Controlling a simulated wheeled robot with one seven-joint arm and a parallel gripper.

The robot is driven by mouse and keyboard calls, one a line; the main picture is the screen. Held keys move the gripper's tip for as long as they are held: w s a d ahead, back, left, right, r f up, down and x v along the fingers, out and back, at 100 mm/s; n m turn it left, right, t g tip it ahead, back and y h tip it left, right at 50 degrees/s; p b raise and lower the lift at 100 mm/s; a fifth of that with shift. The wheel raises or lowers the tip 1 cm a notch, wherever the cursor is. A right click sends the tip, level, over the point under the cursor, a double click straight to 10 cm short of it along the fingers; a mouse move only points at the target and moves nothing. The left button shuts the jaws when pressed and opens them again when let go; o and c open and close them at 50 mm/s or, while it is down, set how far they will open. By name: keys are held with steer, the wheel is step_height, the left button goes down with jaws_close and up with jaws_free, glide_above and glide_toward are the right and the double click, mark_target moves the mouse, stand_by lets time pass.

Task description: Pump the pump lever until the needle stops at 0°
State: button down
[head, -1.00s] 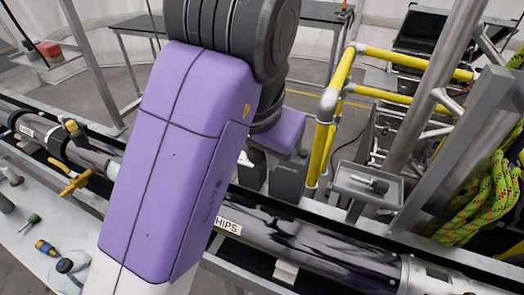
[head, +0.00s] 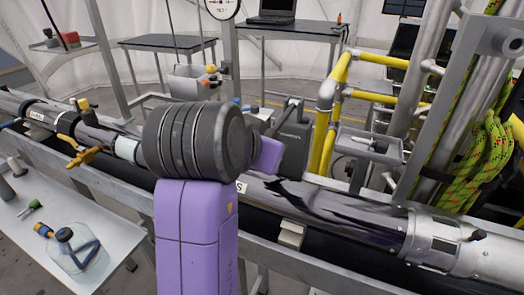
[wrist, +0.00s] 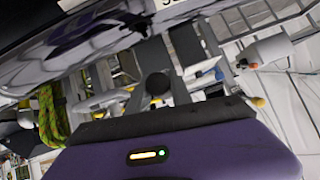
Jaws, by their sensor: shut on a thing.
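My gripper (wrist: 155,108) shows in the wrist view as a purple body with a dark front edge. It is shut on what looks like the pump lever, whose dark round knob (wrist: 157,84) stands at the middle of that edge. The fingertips themselves are hard to make out. In the head view my arm covers most of the gripper and the lever. A white round gauge (head: 222,8) on a post is cut off by the top edge. Only its lower part shows, and I cannot read where its needle points.
A long dark pipe (head: 330,205) lies across the rails. A yellow valve handle (head: 82,156) sticks out at left. A dark grey box (head: 292,143) stands behind the pipe, beside yellow railings (head: 322,140). A pale bench (head: 95,215) with tools is at lower left.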

steer(key=shift+f+t+h+b, duration=0.3)
steer(key=shift+f+t+b, duration=0.2)
steer(key=shift+f+b, duration=0.55)
steer(key=shift+f, duration=0.2)
steer(key=c, duration=1.1)
jaws_free()
steer(key=shift+c, duration=0.2)
steer(key=shift+r, duration=0.1)
steer(key=shift+s+r, duration=0.2)
steer(key=shift+s, duration=0.05)
steer(key=v, duration=0.7)
steer(key=shift+f, duration=0.1)
